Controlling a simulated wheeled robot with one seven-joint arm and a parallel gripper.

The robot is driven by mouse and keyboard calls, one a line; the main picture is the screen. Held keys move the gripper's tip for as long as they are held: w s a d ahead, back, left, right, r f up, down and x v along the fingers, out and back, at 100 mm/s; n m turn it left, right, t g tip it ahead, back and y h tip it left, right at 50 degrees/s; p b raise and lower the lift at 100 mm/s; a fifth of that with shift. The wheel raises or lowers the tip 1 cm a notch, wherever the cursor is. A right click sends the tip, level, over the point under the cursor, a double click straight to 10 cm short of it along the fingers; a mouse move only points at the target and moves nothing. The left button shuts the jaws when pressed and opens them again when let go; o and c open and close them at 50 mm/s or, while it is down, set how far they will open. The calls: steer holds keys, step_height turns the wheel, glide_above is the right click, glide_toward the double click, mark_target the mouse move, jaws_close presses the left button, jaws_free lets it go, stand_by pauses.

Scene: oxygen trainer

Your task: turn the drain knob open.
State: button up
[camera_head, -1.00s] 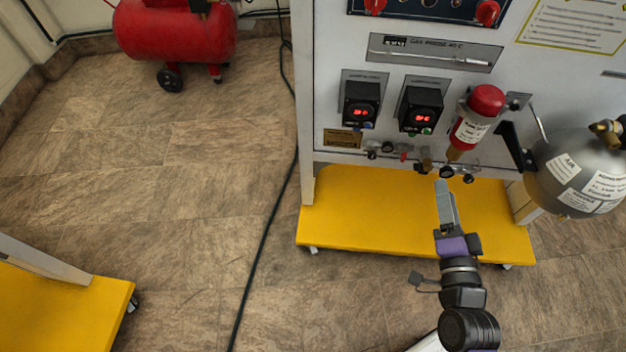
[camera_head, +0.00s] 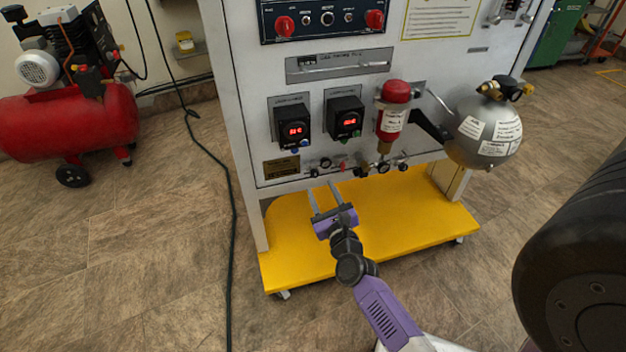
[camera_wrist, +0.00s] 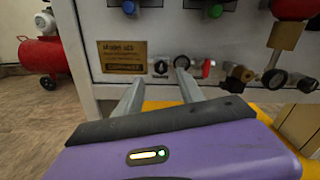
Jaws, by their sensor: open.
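My gripper (camera_head: 321,188) is open and empty, with its two long grey fingers pointing at the lower edge of the white panel. In the wrist view the gripper (camera_wrist: 159,76) has its fingertips either side of a small black round knob (camera_wrist: 161,68) with a white mark. The knob appears ahead of the fingers; I see no contact. In the head view the knob (camera_head: 314,172) is tiny. A round dark fitting (camera_wrist: 182,62) and a red-handled valve (camera_wrist: 207,67) sit to its right. No readable label shows which one is the drain knob.
A brass fitting (camera_wrist: 238,77) and gauges (camera_wrist: 274,79) continue the row rightward. A red cylinder (camera_head: 393,118) and a grey air tank (camera_head: 485,135) project from the panel. The yellow base (camera_head: 400,235) extends below. A black cable (camera_head: 232,240) lies on the floor to the left.

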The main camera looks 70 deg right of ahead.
mark_target(316, 176)
steer(key=x, duration=0.6)
steer(key=shift+s+d+b, duration=0.1)
steer(key=shift+b, duration=0.25)
jaws_close()
